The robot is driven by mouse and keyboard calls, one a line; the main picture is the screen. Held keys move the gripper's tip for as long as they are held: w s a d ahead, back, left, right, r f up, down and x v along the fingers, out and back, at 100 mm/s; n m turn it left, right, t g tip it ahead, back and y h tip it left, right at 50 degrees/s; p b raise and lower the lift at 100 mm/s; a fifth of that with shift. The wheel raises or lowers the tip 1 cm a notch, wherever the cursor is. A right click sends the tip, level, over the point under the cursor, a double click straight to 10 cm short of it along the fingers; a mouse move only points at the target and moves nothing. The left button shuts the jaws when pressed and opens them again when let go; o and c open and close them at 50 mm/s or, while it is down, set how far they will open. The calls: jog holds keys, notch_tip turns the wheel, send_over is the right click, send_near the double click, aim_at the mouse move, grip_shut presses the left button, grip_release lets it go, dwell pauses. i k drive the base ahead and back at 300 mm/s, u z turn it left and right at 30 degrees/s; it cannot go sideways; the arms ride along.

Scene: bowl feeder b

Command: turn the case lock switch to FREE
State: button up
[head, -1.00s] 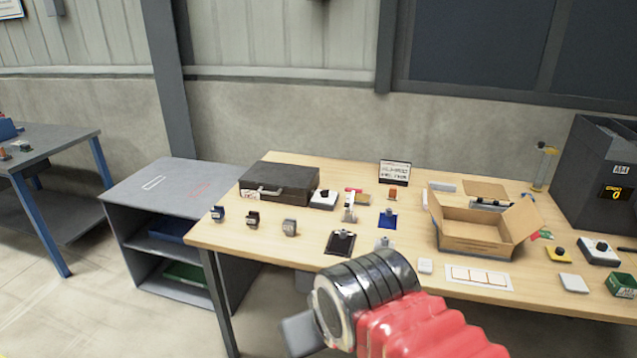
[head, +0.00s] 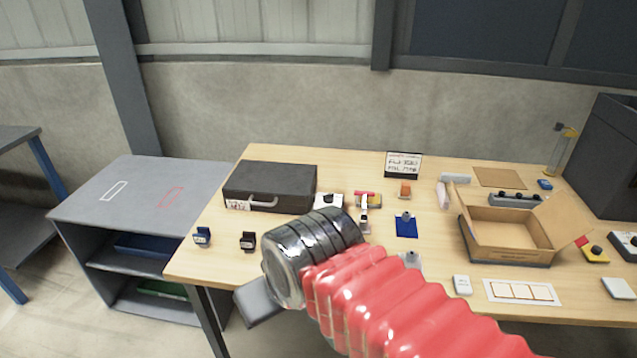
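A dark case (head: 270,187) with a grey handle and a small white label lies shut at the back left of the wooden table. Just right of it sits a white box with a black knob (head: 328,200), which looks like the case lock switch. Its lettering and the knob's setting are too small to read, and my arm covers its lower edge. My arm, with a red ribbed sleeve and dark wrist, crosses the foreground. A grey part of my gripper (head: 258,301) shows past the wrist, low in front of the table; its fingers cannot be made out.
An open cardboard box (head: 507,243) stands right of centre. A yellow box with a black knob (head: 595,251) and another white knob box (head: 625,244) are at the right. Two small dark stands (head: 202,237) are at the left. A sign (head: 403,165) stands at the back.

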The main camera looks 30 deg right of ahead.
aim_at(328, 199)
jog(key=z, duration=0.1)
jog(key=i, duration=0.95)
jog(key=z, duration=0.2)
